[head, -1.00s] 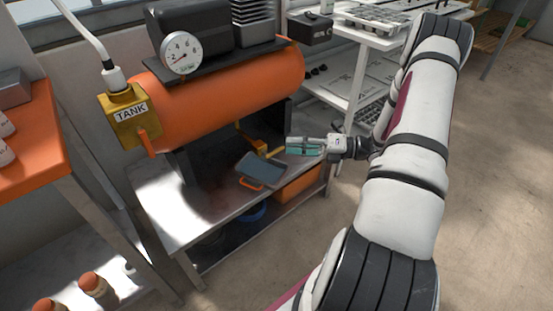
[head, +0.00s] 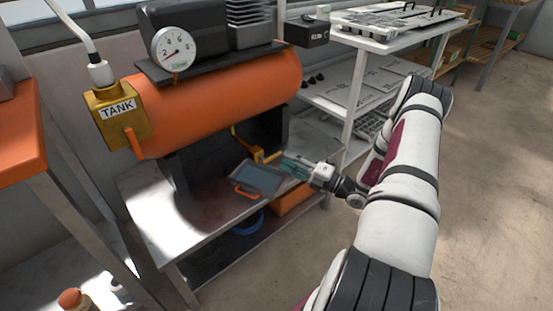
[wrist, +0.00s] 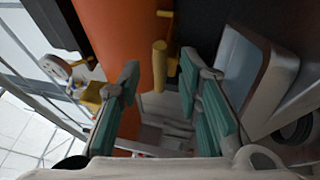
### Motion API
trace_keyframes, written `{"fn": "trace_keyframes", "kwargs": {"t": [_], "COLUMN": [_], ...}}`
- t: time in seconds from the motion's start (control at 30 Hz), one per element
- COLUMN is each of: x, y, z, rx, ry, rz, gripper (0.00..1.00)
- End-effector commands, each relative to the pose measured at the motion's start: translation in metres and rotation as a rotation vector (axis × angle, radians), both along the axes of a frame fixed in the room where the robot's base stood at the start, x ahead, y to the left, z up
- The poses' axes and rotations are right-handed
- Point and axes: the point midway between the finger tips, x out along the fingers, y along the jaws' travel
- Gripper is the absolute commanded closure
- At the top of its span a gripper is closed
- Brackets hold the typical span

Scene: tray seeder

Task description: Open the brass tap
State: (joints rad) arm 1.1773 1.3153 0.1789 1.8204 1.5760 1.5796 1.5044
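The brass tap (head: 262,156) is a yellow fitting under the right half of the orange tank (head: 215,98), just above the metal bench. In the wrist view its rounded yellow bar (wrist: 159,66) stands out in front of the orange tank wall, between my fingers and beyond their tips. My gripper (head: 286,165) is open, with teal pads, and points left at the tap from the right. In the wrist view the two fingers (wrist: 160,78) are spread wide with nothing between the pads. I cannot tell the exact gap to the tap.
A blue-grey tray with an orange handle (head: 257,179) lies on the bench (head: 165,220) close to my gripper. A yellow block marked TANK (head: 117,115) is at the tank's left end. A gauge (head: 173,49) sits above. A white shelf (head: 358,87) stands behind right.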

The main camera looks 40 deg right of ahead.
Motion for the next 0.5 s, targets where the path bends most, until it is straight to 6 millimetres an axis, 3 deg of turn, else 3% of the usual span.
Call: {"fn": "trace_keyframes", "kwargs": {"t": [0.23, 0.5], "x": [0.032, 0.042], "y": [0.015, 0.019], "z": [0.006, 0.009], "rx": [-0.001, -0.001], "ry": [0.0, 0.0], "rz": [0.002, 0.0], "gripper": [0.68, 0.68]}}
